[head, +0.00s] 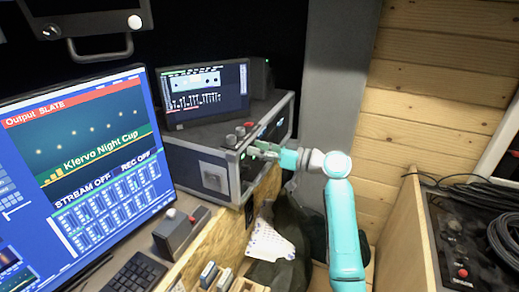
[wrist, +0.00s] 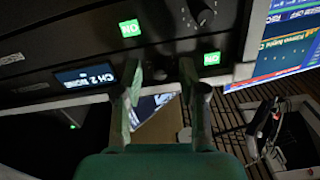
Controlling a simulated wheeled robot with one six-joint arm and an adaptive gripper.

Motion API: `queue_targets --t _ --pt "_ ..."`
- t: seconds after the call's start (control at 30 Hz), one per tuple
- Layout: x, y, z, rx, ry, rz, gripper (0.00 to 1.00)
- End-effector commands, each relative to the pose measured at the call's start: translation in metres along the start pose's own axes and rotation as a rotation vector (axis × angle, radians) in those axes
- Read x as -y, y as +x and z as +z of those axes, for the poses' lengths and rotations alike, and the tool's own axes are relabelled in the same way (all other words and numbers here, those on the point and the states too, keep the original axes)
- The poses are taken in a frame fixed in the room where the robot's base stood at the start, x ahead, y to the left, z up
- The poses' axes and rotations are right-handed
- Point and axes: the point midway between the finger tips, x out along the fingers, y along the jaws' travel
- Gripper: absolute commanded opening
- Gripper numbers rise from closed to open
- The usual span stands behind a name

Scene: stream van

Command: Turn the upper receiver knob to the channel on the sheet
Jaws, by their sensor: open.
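My gripper (head: 264,151) is open at the front of the rack case, close to its lit panel. In the wrist view the two fingers (wrist: 164,72) reach up to the dark receiver panel (wrist: 60,40). A dark, knob-like shape lies between the fingertips, too dim to make out clearly. Another dark knob (wrist: 204,15) with a pale mark sits on the panel above and to the right. A small display (wrist: 84,78) appears to read "CH 2" and a blurred word. Green "ON" lights (wrist: 130,28) glow upside down. I cannot make out a readable channel sheet.
A large screen (head: 85,150) and keyboard (head: 130,278) stand left. White papers (head: 270,243) lie below the case. A crate with cables (head: 460,230) is at right.

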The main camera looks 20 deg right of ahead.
Motion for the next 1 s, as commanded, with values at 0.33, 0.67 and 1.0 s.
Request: queue_targets --t 0.33,0.67,1.0 --pt "-0.0002 0.0001 0.0001 0.000 0.000 0.000 0.11" --pt "-0.0002 0.0000 0.0001 0.000 -0.031 0.000 0.00" --pt "-0.0003 0.0000 0.0001 0.000 -0.317 0.000 0.00"
